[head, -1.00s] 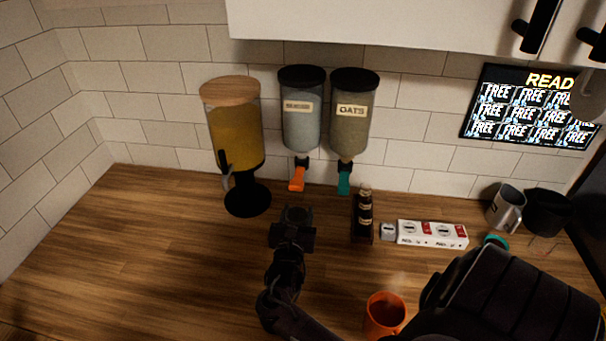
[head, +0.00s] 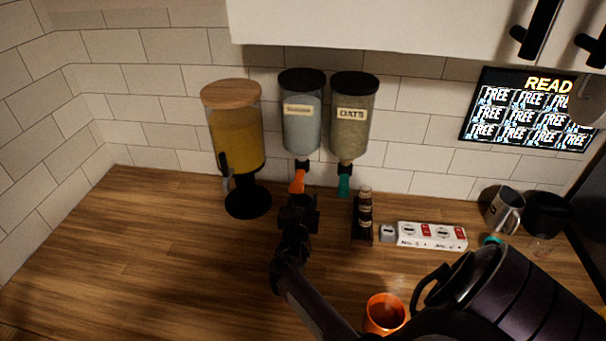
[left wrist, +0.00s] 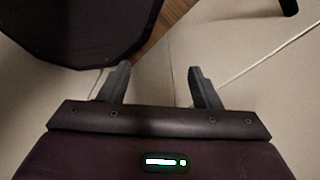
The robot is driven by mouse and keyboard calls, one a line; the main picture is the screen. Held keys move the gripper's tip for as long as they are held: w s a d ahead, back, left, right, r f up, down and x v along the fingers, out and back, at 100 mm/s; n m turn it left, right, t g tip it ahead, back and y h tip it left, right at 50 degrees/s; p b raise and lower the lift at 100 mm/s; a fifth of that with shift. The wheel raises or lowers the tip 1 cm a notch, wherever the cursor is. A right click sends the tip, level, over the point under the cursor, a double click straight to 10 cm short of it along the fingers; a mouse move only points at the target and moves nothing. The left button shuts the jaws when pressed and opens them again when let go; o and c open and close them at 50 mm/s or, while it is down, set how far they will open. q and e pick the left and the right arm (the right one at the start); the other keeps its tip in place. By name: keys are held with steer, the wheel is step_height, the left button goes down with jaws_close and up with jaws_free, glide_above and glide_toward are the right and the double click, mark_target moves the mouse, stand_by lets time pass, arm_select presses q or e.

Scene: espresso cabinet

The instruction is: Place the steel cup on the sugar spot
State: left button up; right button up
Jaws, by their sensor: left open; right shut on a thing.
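A grey metal cup with a handle (head: 505,211) stands upright at the right back of the counter. It looks like the steel cup. The sugar dispenser (head: 302,128) is on the back wall, with an orange lever (head: 297,181) below it. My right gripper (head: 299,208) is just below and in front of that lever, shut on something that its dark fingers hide. I cannot tell whether it touches the lever. No marked sugar spot is distinguishable. My left gripper (left wrist: 156,84) is open and empty in the left wrist view, above a pale floor.
An oats dispenser (head: 352,130), a juice dispenser (head: 236,135), a dark bottle (head: 363,212) and a white power strip (head: 431,235) line the back. An orange cup (head: 385,313) is in front. A black vessel (head: 546,213) stands beside the grey cup. The left counter is clear.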

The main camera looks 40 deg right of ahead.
steer(key=shift+f, duration=0.1)
steer(key=o, duration=1.1)
steer(key=b+v, duration=0.1)
steer(key=v, duration=1.1)
steer(key=shift+a, duration=0.1)
